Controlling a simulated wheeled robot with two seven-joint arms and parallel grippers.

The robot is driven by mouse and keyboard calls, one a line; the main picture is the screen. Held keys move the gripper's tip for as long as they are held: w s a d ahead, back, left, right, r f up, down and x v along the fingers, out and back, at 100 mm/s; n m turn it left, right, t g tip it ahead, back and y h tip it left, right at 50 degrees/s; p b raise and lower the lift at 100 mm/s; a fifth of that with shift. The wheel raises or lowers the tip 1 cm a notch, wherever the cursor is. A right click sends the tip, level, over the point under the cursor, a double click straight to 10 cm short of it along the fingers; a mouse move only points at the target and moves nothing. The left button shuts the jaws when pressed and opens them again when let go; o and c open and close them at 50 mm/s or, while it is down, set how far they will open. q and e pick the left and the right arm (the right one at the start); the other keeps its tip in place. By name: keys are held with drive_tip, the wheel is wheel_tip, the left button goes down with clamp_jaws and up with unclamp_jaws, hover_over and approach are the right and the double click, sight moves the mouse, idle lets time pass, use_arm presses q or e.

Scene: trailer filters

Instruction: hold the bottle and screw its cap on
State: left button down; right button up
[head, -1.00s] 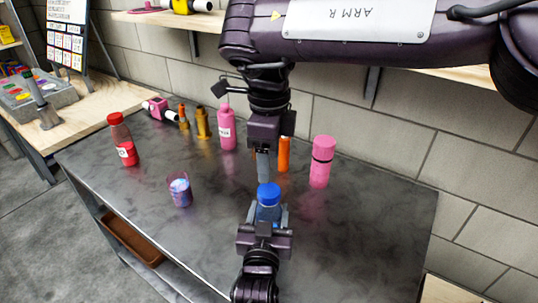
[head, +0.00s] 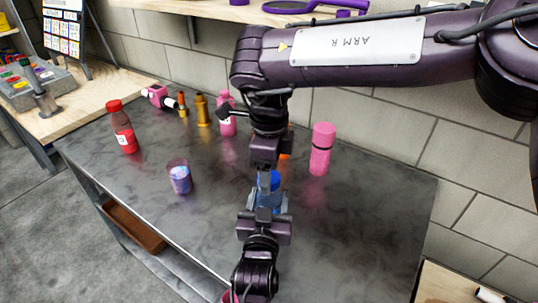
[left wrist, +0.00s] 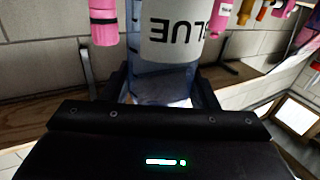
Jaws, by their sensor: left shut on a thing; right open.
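The bottle (left wrist: 160,85) is see-through blue with a white label reading BLUE, and it shows in the left wrist view. My left gripper (head: 268,203) is shut on its body above the grey table, its fingers on either side. The blue cap (head: 274,181) is at the bottle's top in the head view, partly covered by my right gripper. My right gripper (head: 266,178) points down from above, open, with its fingers at the cap. I cannot tell whether they touch it.
The grey table (head: 340,220) has free room at the front right. A pink bottle (head: 321,150) stands right of the grippers. A glass (head: 179,177) and a red bottle (head: 123,128) stand left. Several small bottles line the back, and an orange one is mostly hidden behind my right gripper.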

drive_tip(key=shift+f, duration=0.45)
drive_tip(key=c, duration=1)
drive_tip(key=m, duration=2.4)
drive_tip(key=shift+m, duration=0.3)
drive_tip(key=o, duration=1.2)
drive_tip(key=shift+c, duration=0.2)
